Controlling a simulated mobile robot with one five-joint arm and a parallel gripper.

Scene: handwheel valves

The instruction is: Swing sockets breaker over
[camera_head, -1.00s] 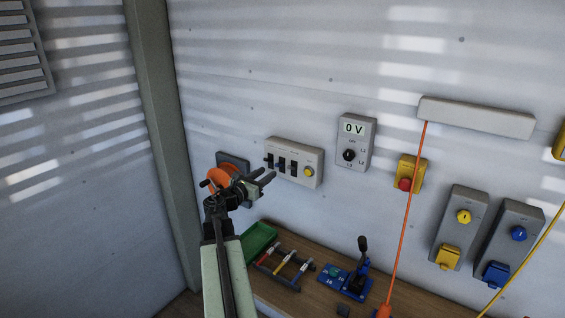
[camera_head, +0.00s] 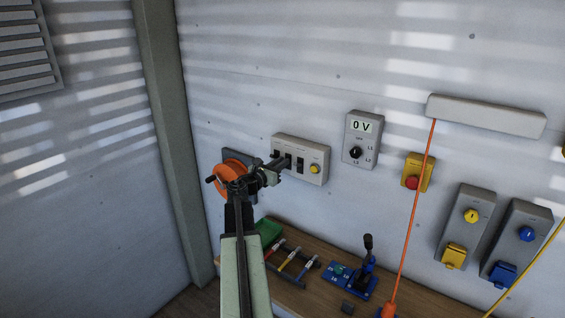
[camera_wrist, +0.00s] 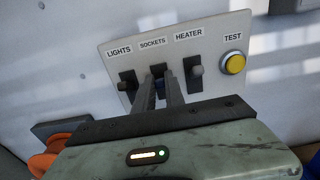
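The grey breaker panel (camera_head: 318,176) is on the wall, with labelled LIGHTS, SOCKETS and HEATER breakers and a yellow TEST button; it fills the upper wrist view (camera_wrist: 217,47). The sockets breaker (camera_wrist: 158,70) is the middle one, its dark lever top showing between my fingertips. My gripper (camera_wrist: 159,84) reaches it with one finger on each side; it also shows in the head view (camera_head: 283,165). Only a narrow gap shows between the fingers, and I cannot tell whether they press on the lever. The fingers hide the lower part of the sockets slot.
The lights breaker (camera_wrist: 127,77) and heater breaker (camera_wrist: 196,72) flank my fingers closely. An orange handwheel (camera_head: 228,173) is left of the panel. A meter reading 0 V (camera_head: 363,140) is at right. Below, a wooden bench (camera_head: 310,299) holds tools and a blue lever unit (camera_head: 355,280).

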